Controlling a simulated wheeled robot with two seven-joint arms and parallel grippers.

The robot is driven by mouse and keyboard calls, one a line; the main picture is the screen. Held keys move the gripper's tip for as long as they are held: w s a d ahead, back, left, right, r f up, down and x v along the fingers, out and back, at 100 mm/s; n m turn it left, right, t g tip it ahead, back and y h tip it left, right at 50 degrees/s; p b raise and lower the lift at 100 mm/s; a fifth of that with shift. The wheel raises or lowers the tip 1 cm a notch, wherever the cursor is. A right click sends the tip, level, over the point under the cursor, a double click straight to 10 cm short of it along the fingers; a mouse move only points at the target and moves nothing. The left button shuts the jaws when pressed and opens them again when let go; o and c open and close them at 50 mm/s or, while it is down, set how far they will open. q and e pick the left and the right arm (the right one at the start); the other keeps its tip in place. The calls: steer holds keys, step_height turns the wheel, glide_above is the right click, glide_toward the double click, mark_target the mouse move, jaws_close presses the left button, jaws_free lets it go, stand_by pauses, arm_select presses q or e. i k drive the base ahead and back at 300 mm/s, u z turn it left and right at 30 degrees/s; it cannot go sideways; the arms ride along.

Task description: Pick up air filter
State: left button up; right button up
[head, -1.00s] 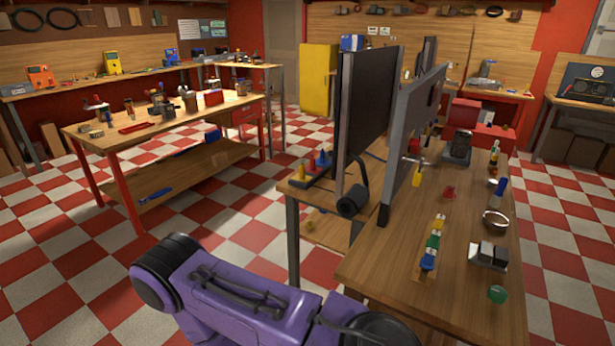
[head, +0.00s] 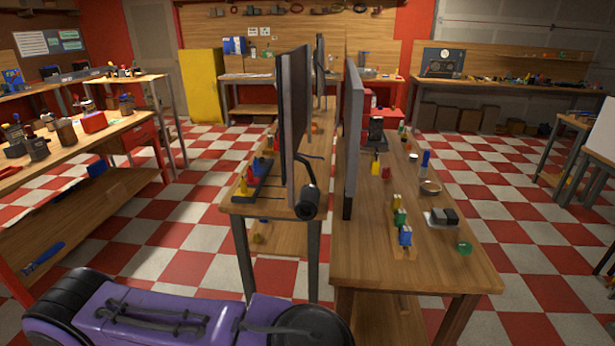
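I cannot make out an air filter for sure in the head view.
Two wooden tables (head: 440,270) with upright dark panels (head: 353,130) stand ahead, bearing small blocks, a bowl (head: 430,187) and a green piece (head: 464,248). A workbench (head: 60,160) is at left, a yellow cabinet (head: 200,85) behind. Checkered floor is open on the right.

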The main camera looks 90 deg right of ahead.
mark_target(308, 201)
steer(key=z, duration=2.6)
